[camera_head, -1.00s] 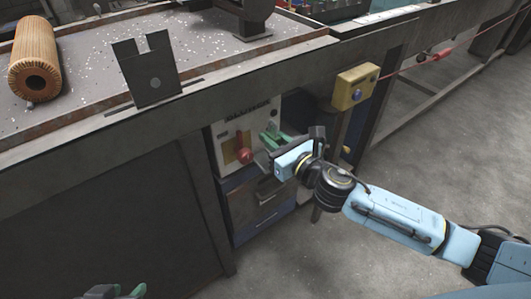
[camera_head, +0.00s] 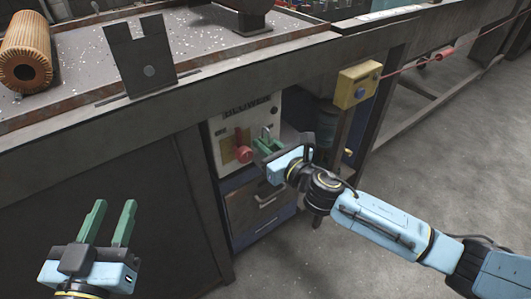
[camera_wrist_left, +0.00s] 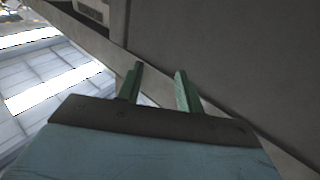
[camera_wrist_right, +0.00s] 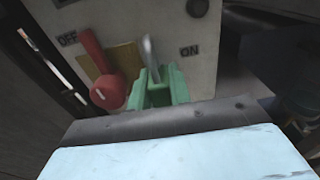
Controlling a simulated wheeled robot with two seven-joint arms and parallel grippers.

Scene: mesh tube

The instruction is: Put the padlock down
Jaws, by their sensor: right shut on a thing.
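The padlock's metal shackle (camera_head: 266,133) stands up from my right gripper (camera_head: 266,147) in the head view. The shackle also shows in the right wrist view (camera_wrist_right: 149,52), between the green fingers (camera_wrist_right: 160,88). My right gripper is shut on the padlock, whose body is mostly hidden by the fingers. It is in front of the switch panel, right of the red lever (camera_head: 243,154). My left gripper (camera_head: 110,212) is open and empty at the lower left, fingers pointing up. Its spread fingers also show in the left wrist view (camera_wrist_left: 158,82).
The switch panel (camera_wrist_right: 204,62) has OFF and ON labels; the red lever hangs left of the shackle. A yellow box (camera_head: 357,85) with a blue button is to the right. A workbench edge (camera_head: 140,118) runs above. Grey floor is free at the lower right.

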